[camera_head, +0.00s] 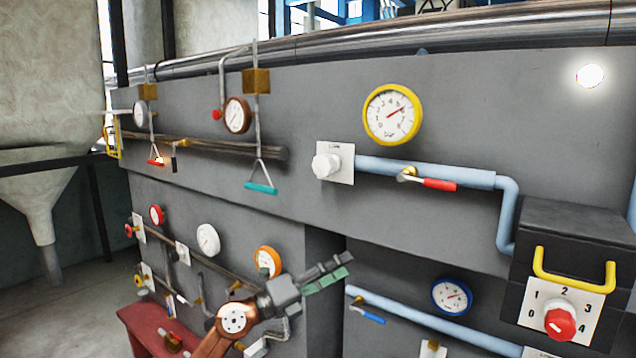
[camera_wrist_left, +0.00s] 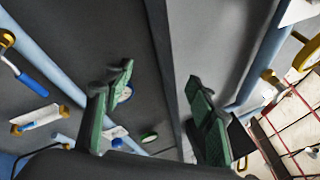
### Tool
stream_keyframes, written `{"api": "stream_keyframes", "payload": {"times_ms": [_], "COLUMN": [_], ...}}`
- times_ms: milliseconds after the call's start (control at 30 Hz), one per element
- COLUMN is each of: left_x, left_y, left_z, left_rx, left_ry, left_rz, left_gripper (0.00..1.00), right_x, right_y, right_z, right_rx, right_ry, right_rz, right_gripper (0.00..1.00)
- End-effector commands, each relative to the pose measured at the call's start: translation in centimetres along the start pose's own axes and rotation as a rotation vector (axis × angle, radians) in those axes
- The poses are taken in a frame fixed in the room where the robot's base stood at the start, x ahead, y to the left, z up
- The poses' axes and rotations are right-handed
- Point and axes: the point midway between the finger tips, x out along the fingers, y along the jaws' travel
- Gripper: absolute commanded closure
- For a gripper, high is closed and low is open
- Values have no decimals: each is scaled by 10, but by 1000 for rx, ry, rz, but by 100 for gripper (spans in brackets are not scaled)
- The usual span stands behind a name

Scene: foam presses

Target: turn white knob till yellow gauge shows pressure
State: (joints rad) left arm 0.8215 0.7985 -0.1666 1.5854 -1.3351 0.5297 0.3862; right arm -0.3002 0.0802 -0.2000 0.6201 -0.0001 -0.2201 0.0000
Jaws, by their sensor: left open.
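The yellow-rimmed gauge (camera_head: 391,114) is on the upper grey wall in the head view, its red needle pointing up and right, between the top and the right side of the dial. The white knob (camera_head: 325,167) sits on a white square plate (camera_head: 347,162), below and left of the gauge. My left gripper (camera_head: 344,264) is open and empty, below the knob and well apart from it, with its fingers towards the right. Its two green fingers stand wide apart in the left wrist view (camera_wrist_left: 160,76). My right gripper is not in view.
A light blue pipe (camera_head: 468,178) with a red-handled valve (camera_head: 438,184) runs right from the knob plate. A black box with a yellow handle (camera_head: 574,276) and red numbered knob (camera_head: 560,322) juts out at right. A blue-rimmed gauge (camera_head: 452,296) is below. The wall before the knob is clear.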

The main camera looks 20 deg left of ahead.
Motion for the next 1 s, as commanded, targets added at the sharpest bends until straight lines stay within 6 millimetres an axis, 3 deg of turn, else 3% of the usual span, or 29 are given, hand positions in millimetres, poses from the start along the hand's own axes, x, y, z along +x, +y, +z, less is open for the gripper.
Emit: {"api": "stream_keyframes", "payload": {"times_ms": [33,200,400,500,667,1000], "left_x": [7,7,-24,-40,-48,-6], "left_y": [-40,-122,-198,-221,-233,-215], "left_z": [6,33,94,116,131,144], "left_rx": [131,496,764,822,848,846], "left_ry": [43,98,3,-51,-88,-85], "left_rz": [24,195,419,492,539,537], "left_gripper": [49,49,49,49,49,49], "right_x": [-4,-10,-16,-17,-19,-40], "right_y": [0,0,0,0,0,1], "right_z": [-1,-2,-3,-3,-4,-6], "right_rx": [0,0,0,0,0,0], "right_ry": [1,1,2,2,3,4], "right_rz": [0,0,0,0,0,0], "right_gripper": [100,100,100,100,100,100]}}
